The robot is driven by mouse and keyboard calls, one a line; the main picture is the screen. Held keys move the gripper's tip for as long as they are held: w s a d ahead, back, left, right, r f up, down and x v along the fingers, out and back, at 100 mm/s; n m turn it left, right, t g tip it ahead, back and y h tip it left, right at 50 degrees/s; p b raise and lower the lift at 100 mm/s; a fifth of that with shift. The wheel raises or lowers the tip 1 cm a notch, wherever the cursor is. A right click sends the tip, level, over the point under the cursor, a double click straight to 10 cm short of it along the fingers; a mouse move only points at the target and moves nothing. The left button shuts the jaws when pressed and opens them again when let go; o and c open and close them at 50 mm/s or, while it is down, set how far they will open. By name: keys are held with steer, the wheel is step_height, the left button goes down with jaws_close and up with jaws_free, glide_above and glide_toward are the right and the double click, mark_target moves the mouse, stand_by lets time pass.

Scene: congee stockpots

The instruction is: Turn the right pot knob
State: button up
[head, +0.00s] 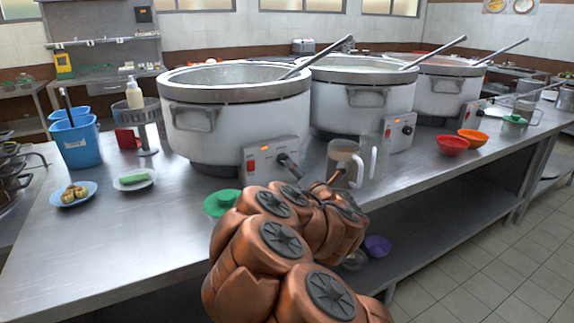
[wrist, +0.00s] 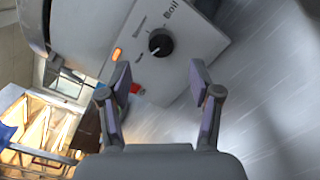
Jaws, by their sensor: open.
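The right pot (head: 440,90) stands farthest back in the row of three. Its control panel (head: 472,113) carries a small dark knob (head: 480,112), far beyond my arm in the head view. In the wrist view a grey panel with "Boil" lettering bears a round black knob (wrist: 160,42) and an orange light (wrist: 117,54). I cannot tell from this view alone which pot it belongs to. My gripper (wrist: 160,77) is open and empty, its fingers spread toward that panel, with the knob just beyond and between the tips. In the head view my arm hides most of the gripper.
The left pot (head: 236,130) and middle pot (head: 355,105) stand on the steel counter (head: 120,220). A clear mug (head: 343,165) and green lid (head: 220,202) are near my arm. Red (head: 452,145) and orange (head: 473,137) bowls sit toward the right pot. Tiled floor lies right.

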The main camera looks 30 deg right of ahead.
mark_target(284, 160)
steer(key=w+d, duration=0.1)
steer(key=w, duration=0.6)
steer(key=shift+w+d, duration=0.15)
steer(key=c, duration=1.1)
steer(key=shift+c, duration=0.2)
steer(key=shift+m+p, duration=0.4)
steer(key=m+p, duration=0.3)
steer(key=m, duration=0.3)
steer(key=m+y+p, duration=0.1)
steer(key=m+p, duration=0.3)
steer(key=m, duration=0.2)
steer(key=shift+f+g, duration=0.1)
steer(key=shift+g, duration=0.2)
steer(key=shift+d+m+p, duration=0.1)
steer(key=shift+m+p, duration=0.2)
steer(key=shift+m, duration=0.1)
